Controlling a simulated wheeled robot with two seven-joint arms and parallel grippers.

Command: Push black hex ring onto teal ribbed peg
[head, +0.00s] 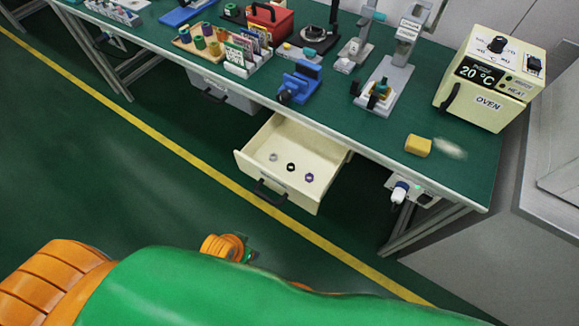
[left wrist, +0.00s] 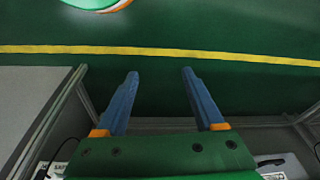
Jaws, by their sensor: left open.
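A small black ring (head: 290,167) lies flat in the open cream drawer (head: 318,190), between a grey ring (head: 273,157) and a purple ring (head: 309,177). It is too small to make out its hex shape. A small dark teal piece (head: 381,88) stands on a grey stand on the bench; I cannot tell whether it is the ribbed peg. My left gripper (left wrist: 160,72) shows in the left wrist view with its blue fingers wide apart and nothing between them, the green floor and yellow line beyond. My right gripper is not in view.
The drawer juts out below the bench's front edge. The floor (head: 100,165) in front is clear.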

